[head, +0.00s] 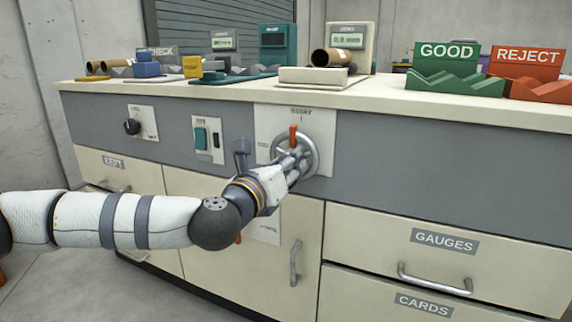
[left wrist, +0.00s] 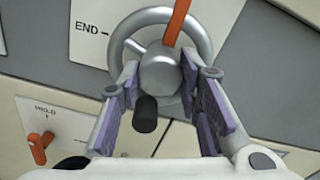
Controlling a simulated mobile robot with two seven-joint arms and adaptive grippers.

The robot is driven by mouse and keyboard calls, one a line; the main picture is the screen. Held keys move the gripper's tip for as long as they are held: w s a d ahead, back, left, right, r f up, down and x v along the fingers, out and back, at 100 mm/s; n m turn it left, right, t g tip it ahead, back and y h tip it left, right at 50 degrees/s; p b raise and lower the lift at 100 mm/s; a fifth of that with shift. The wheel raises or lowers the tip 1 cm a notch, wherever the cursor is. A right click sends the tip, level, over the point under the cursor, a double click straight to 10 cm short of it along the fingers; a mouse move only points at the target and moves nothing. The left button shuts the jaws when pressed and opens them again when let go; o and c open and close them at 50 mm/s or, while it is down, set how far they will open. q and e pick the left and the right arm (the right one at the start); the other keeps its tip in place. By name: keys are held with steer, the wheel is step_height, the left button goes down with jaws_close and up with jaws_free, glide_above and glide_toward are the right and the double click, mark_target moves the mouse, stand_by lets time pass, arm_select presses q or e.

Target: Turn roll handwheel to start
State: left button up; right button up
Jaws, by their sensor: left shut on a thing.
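The roll handwheel (head: 317,152) is a grey metal wheel on a pale plate (head: 265,118) on the cabinet front. It also shows in the left wrist view (left wrist: 119,47), with a round hub and a dark grip knob (left wrist: 145,113) below the hub. An orange pointer (left wrist: 177,22) stands up from the hub, leaning slightly right there. My right gripper is not in view.
An orange HOLD lever (left wrist: 40,147) sits lower left of the wheel. A black knob (head: 131,127) and a teal switch (head: 201,138) are left on the panel. Drawers with handles (head: 435,281) lie lower right. Rolls, gauges and green GOOD (head: 455,84) and red REJECT (head: 540,88) racks stand on top.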

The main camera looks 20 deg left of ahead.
arm_select(q)
steer(key=o, duration=1.1)
steer(key=shift+o, duration=0.2)
steer(key=s, duration=1.2)
steer(key=shift+a, duration=0.2)
